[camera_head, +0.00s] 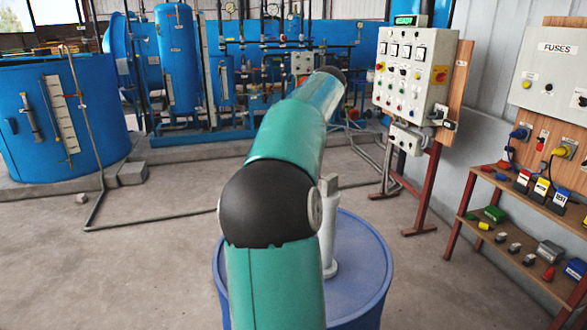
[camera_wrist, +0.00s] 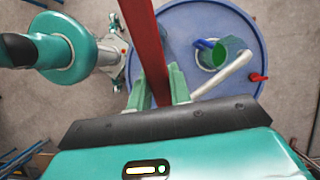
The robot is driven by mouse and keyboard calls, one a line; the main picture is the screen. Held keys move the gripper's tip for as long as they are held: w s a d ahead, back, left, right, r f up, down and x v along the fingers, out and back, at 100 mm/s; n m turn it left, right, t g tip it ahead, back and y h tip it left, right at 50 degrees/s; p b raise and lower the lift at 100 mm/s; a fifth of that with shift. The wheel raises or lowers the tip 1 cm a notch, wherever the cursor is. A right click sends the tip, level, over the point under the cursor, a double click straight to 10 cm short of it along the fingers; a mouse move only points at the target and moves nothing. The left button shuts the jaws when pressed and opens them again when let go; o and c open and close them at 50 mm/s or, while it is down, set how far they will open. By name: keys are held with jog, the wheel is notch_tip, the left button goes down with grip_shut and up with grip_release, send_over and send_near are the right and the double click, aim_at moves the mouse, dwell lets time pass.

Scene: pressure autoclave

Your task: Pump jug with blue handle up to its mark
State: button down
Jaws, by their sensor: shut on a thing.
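In the wrist view, my gripper (camera_wrist: 158,88) is shut on a long red bar (camera_wrist: 146,40), seemingly the pump's lever, which runs up the picture between the green fingers. The jug (camera_wrist: 221,66) stands on the blue drum's top (camera_wrist: 180,25), right of the gripper and apart from it. Its blue handle (camera_wrist: 203,44) points to the upper left, and green liquid shows inside. A pale pipe (camera_wrist: 222,75) slants beside the jug; I cannot tell whether it opens over it. In the head view, my arm hides the gripper and jug; a pale upright pump body (camera_head: 328,235) stands on the drum (camera_head: 365,270).
A small red fitting (camera_wrist: 258,77) sits at the drum's right rim. A control panel (camera_head: 413,70) on a red stand and a shelf of coloured plugs (camera_head: 530,240) are at the right. Blue tanks (camera_head: 70,120) stand behind at the left. The floor between is mostly clear.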

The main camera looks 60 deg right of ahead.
jog(key=c, duration=1.3)
grip_release()
jog(key=shift+d+r, duration=0.1)
jog(key=shift+r, duration=0.15)
jog(key=s+d, duration=0.4)
jog(key=d, duration=0.1)
jog(key=s+d, duration=0.2)
jog(key=shift+s+d+r, duration=0.15)
jog(key=shift+d+r, duration=0.05)
jog(key=shift+r, duration=0.05)
jog(key=shift+s+d+f, duration=0.1)
jog(key=shift+s+d, duration=0.3)
jog(key=shift+d, duration=0.1)
jog(key=shift+s+d, duration=0.45)
